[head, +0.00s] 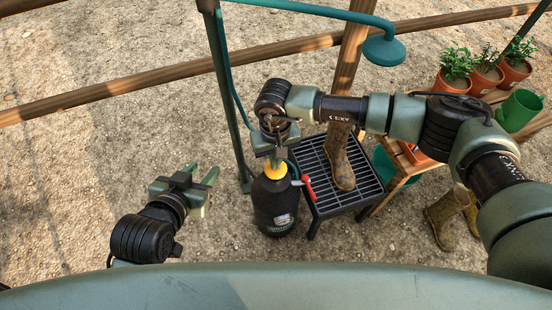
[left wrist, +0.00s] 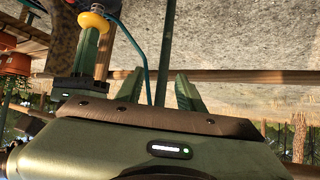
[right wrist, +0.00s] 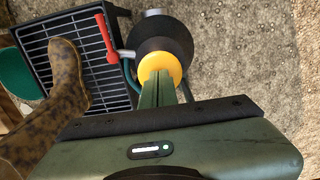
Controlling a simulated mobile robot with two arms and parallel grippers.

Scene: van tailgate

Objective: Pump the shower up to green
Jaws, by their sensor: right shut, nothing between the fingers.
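The pump shower is a black bottle (head: 275,205) standing upright on the gravel, with a yellow pump knob (head: 275,171) on top. A red trigger handle (head: 308,188) is at its right side. My right gripper (head: 272,160) is above the bottle with its fingers together; in the right wrist view the shut fingertips (right wrist: 160,90) are right over the yellow knob (right wrist: 160,68) and seem to touch it. My left gripper (head: 204,175) is open and empty, to the left of the bottle. The pressure gauge cannot be made out.
A boot (head: 338,155) stands on a black grate (head: 325,205) right of the bottle. A green shower pole (head: 228,100) with a shower head (head: 384,50) rises behind. Potted plants (head: 455,65) and a green cup (head: 520,110) are at right. Gravel at left is clear.

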